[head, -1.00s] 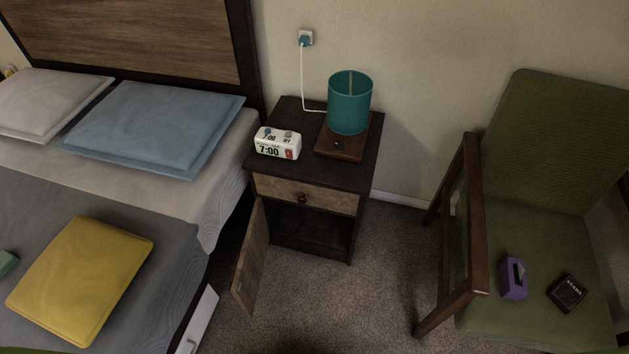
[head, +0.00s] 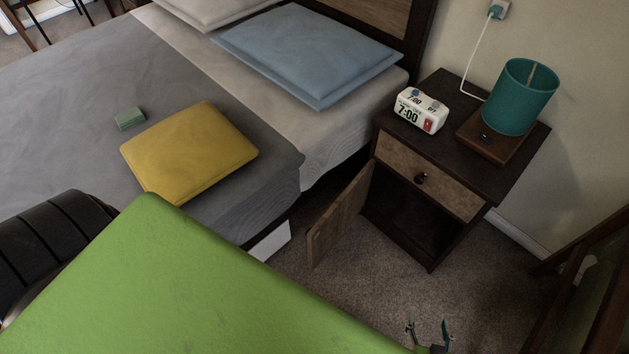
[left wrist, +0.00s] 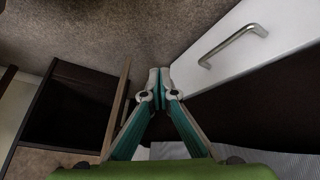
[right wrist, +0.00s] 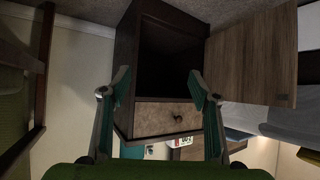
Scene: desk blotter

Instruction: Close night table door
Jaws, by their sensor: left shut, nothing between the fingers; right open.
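The night table (head: 480,150) has a drawer on top and an open compartment below. Its wooden door (head: 340,215) stands swung wide open toward the bed. In the left wrist view the door (left wrist: 118,108) shows nearly edge-on, just left of my left gripper (left wrist: 159,78), which is shut and empty; contact cannot be told. In the right wrist view the door (right wrist: 252,58) is at the right, beside the dark compartment (right wrist: 172,55). My right gripper (right wrist: 158,84) is open and empty, facing the night table front; it also shows at the bottom of the head view (head: 429,326).
The bed (head: 245,150) stands left of the door, with a white drawer (head: 271,241) under it; its handle (left wrist: 232,42) is near my left gripper. A clock (head: 420,111) and a teal lamp (head: 520,97) stand on the night table. The chair (head: 590,270) is at the right.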

